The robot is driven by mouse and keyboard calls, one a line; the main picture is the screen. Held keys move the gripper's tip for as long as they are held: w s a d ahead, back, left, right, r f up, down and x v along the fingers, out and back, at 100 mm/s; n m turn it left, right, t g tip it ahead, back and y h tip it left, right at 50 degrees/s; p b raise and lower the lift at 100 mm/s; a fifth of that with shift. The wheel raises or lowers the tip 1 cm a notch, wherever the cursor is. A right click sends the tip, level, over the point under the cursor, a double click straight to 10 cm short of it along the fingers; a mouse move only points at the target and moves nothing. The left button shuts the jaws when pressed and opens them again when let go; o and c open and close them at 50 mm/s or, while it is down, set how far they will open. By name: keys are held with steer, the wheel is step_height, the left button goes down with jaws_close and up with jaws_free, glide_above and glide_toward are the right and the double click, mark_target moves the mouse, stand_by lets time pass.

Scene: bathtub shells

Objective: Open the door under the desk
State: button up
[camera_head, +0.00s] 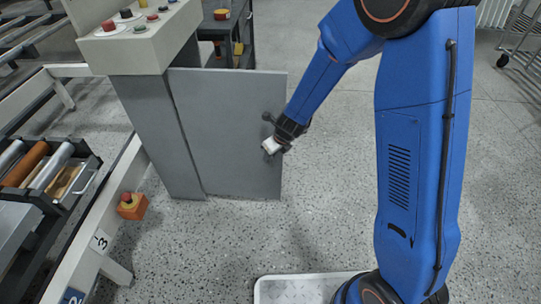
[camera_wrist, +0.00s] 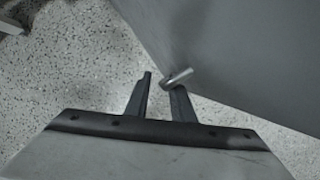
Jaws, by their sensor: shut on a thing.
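The grey door (camera_head: 228,130) stands out to the right from the pedestal under the desk (camera_head: 140,45). Its flat face fills the upper right of the wrist view (camera_wrist: 235,50). A small pale metal handle (camera_wrist: 180,76) shows at the door's lower edge in the wrist view. My gripper (camera_head: 270,146) is at the door's right part in the head view. In the wrist view its dark fingers (camera_wrist: 163,82) are shut on the handle, with the handle lying by the right fingertip.
A dark table (camera_head: 225,30) stands behind the desk. The speckled floor (camera_head: 240,235) before the door is clear. A cart (camera_head: 520,40) stands far right.

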steer(key=shift+r, duration=0.1)
stand_by(0.3)
steer(key=v, duration=1.7)
steer(key=shift+d+r, duration=0.1)
steer(key=shift+d, duration=0.1)
steer(key=s+d+r+n+h, duration=0.1)
steer(key=s+d+r+n, duration=1.05)
steer(key=d+n, duration=0.3)
steer(key=s+d+n+h, duration=0.1)
steer(key=s+d+n, duration=0.3)
steer(key=s+n, duration=0.2)
steer(key=s+d+r+n+t+h, duration=0.1)
steer(key=s+d+n, duration=0.3)
steer(key=s+n, duration=0.3)
steer(key=shift+s+r, duration=0.25)
steer(key=shift+s, duration=0.7)
